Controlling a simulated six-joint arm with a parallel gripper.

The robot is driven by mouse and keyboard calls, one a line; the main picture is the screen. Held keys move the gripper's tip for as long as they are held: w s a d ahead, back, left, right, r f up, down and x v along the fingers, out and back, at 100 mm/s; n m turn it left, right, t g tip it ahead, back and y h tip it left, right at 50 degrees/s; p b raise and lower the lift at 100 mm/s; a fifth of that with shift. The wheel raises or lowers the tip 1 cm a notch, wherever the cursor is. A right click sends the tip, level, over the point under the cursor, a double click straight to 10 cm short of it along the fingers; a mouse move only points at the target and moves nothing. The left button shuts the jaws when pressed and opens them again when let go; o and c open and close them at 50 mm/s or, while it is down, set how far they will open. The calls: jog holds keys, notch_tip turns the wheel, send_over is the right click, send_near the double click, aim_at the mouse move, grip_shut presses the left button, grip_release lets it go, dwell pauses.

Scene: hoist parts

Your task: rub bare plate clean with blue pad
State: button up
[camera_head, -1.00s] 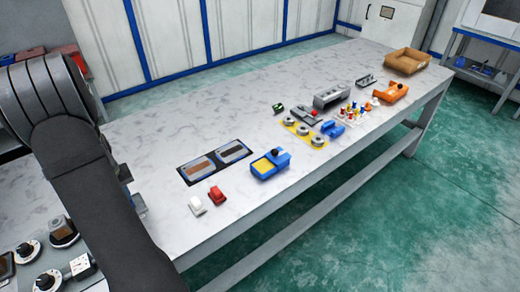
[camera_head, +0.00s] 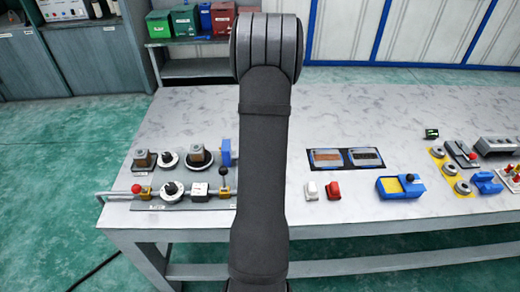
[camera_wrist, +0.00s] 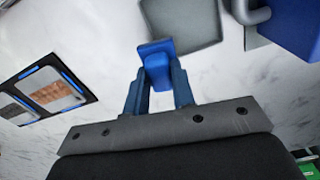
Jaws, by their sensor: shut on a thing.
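In the wrist view my gripper (camera_wrist: 158,88) is shut on a blue pad (camera_wrist: 154,49), which sticks out past the fingertips. Whether the pad touches anything is not clear. In the head view my arm hides the gripper and pad. I cannot tell which one is the bare plate.
A grey board (camera_head: 160,206) with knobs lies left of my arm. In the wrist view a grey square (camera_wrist: 182,24) lies beyond the pad.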

jog(key=d+r+m, duration=0.3)
jog(key=d+m, duration=0.1)
jog(key=d, duration=1.2)
jog(key=d+r+m, duration=0.3)
jog(key=d+m, duration=0.1)
jog(key=d, duration=1.1)
jog(key=shift+s+f, duration=0.25)
jog(key=shift+f, duration=1.25)
jog(key=shift+s+f, duration=0.2)
jog(key=shift+f, duration=1.3)
notch_tip(320, 180, down, 2)
jog(key=shift+f, duration=0.1)
jog(key=shift+d, duration=0.95)
grip_shut()
jog(key=shift+d, duration=5.25)
jog(key=shift+a, duration=6.1)
jog(key=shift+a+r, duration=0.15)
jog(key=shift+r, duration=0.05)
notch_tip(320, 180, up, 8)
